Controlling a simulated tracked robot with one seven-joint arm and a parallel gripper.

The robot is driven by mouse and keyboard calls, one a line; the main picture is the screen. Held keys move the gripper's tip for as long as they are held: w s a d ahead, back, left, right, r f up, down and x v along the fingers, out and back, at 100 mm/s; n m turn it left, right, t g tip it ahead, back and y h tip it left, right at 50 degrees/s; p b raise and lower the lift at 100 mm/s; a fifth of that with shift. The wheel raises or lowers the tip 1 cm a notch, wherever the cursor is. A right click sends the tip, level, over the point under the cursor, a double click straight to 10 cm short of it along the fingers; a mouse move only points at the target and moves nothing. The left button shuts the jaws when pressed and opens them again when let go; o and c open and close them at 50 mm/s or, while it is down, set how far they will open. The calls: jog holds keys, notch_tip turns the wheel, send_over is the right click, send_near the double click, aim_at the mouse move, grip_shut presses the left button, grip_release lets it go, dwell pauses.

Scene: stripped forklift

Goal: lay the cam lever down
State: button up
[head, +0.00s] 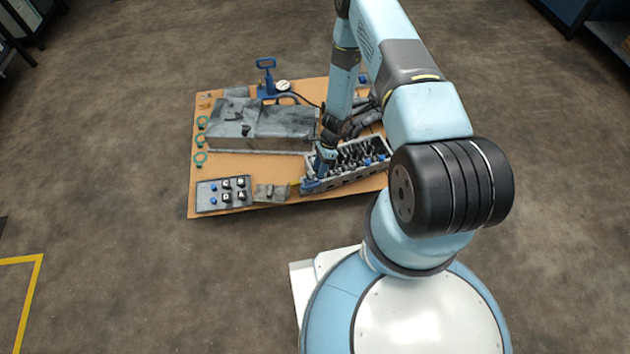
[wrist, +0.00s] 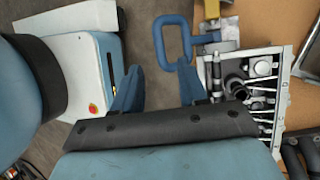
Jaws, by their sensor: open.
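A blue loop-shaped handle (wrist: 157,43), which looks like the cam lever, shows at the top centre of the wrist view. It reaches out from the end of the grey tray (wrist: 206,67). In the head view blue shows at the tray's front left corner (head: 312,186), partly behind my gripper (head: 326,160); whether the lever is upright or tilted I cannot tell. In the wrist view my gripper (wrist: 160,78) has two blue fingers spread apart with nothing between them. The loop lies just beyond the fingertips in that picture; contact is not clear.
The tray holds several dark levers and rods. A large grey casting (head: 270,128) lies behind it on the brown board (head: 240,168). A button panel (head: 223,194) and small grey block (head: 272,193) lie left of the tray. A blue hand pump (head: 266,80) stands at the back.

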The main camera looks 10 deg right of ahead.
jog(key=shift+x, duration=3.45)
jog(key=shift+c, duration=0.2)
jog(key=shift+w, duration=0.1)
grip_shut()
